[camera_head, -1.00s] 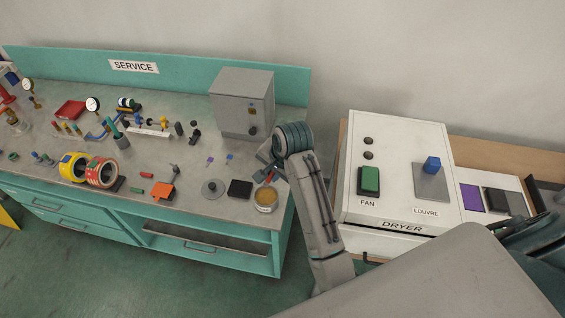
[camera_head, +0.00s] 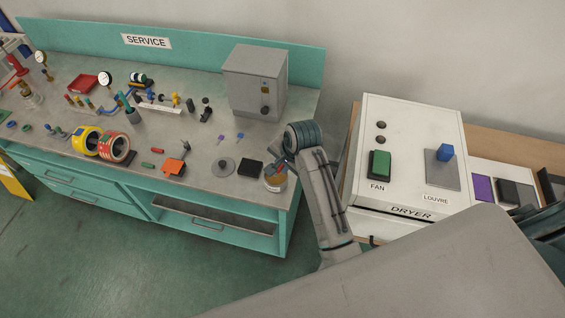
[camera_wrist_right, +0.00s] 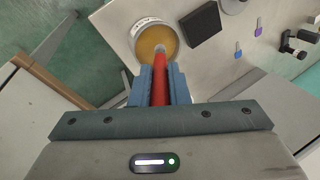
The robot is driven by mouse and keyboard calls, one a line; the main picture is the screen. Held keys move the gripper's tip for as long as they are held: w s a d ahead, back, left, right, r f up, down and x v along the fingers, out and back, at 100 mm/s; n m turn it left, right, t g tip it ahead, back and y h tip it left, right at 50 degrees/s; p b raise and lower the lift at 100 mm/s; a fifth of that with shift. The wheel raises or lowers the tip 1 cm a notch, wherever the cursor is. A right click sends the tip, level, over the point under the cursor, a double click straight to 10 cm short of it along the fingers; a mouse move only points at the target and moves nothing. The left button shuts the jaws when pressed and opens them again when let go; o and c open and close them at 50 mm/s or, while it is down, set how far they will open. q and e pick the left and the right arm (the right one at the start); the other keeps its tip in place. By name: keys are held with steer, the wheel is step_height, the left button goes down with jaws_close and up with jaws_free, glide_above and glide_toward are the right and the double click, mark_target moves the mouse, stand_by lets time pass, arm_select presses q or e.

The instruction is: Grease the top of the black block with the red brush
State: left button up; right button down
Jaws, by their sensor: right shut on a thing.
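The black block (camera_head: 250,168) lies flat on the bench top; it also shows in the right wrist view (camera_wrist_right: 202,23), right of the grease pot. The grease pot (camera_head: 275,184), a round tin with amber content, stands right of the block near the bench's right end; it also shows in the right wrist view (camera_wrist_right: 139,29). My right gripper (camera_wrist_right: 159,75) is shut on the red brush (camera_wrist_right: 160,85), and the brush's tip is at the pot's opening. How deep the tip sits I cannot tell. In the head view my right gripper (camera_head: 276,170) is partly hidden by its arm. My left gripper is not in view.
A grey disc with a peg (camera_head: 222,167) lies left of the block, and an orange piece (camera_head: 175,166) farther left. A grey cabinet (camera_head: 253,84) stands behind. The dryer (camera_head: 408,150) is right of the bench, across a gap.

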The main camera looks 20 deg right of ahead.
steer(key=shift+f, duration=0.55)
stand_by(0.9)
steer(key=shift+f, duration=0.1)
stand_by(0.9)
steer(key=shift+r, duration=3.55)
steer(key=shift+s+f, duration=0.1)
